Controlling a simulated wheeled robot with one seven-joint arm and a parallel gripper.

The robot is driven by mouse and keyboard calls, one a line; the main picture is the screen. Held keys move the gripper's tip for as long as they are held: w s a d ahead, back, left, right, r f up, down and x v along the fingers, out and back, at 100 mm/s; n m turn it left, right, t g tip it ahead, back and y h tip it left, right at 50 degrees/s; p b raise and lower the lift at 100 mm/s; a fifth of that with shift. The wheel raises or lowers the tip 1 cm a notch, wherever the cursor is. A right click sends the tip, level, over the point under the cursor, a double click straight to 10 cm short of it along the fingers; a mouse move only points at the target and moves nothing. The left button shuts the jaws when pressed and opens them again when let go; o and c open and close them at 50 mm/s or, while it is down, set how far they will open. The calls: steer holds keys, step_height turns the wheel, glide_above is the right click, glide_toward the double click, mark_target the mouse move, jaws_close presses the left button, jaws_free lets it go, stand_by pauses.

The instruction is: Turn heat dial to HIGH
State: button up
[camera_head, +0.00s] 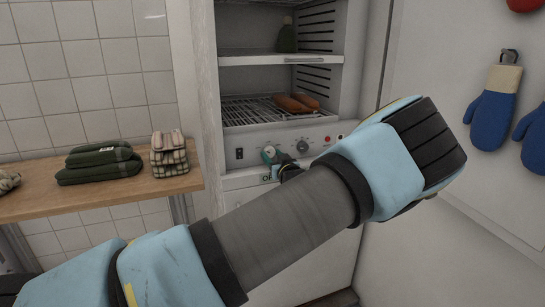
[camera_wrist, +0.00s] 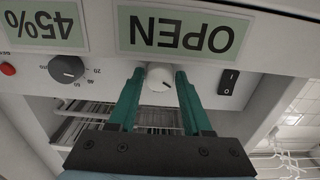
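The control panel (camera_head: 321,132) of a white drying cabinet shows in the head view. In the upside-down wrist view, a white knob (camera_wrist: 159,79) with a dark pointer mark sits between the teal fingers of my gripper (camera_wrist: 160,72). The fingers flank the knob with a thin gap on each side. A dark dial (camera_wrist: 66,68) with numbers around it is beside it; it also shows in the head view (camera_head: 302,146). No "heat" or "HIGH" lettering is readable, so I cannot tell for certain which is the heat dial. My forearm partly covers the cabinet's lower front.
A black rocker switch (camera_wrist: 228,82) and a red button (camera_wrist: 8,68) are on the same panel. An OPEN label (camera_wrist: 183,33) is near the knob. Brown footwear (camera_head: 297,103) lies on the rack above. Folded towels (camera_head: 99,162) lie on a wooden shelf; blue mitts (camera_head: 492,120) hang right.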

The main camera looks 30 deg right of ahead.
jaws_close()
steer(key=shift+m, duration=0.3)
steer(key=m, duration=0.4)
steer(key=shift+p, duration=0.35)
steer(key=m+p, duration=0.1)
steer(key=m, duration=0.4)
steer(key=shift+a+r+m, duration=0.1)
steer(key=shift+m, duration=0.3)
steer(key=m+p, duration=0.1)
steer(key=m, duration=0.2)
steer(key=shift+m, duration=0.3)
steer(key=m+p, duration=0.1)
steer(key=m, duration=0.2)
steer(key=shift+m, duration=0.4)
steer(key=m+p, duration=0.1)
steer(key=m, duration=0.5)
steer(key=shift+p, duration=0.4)
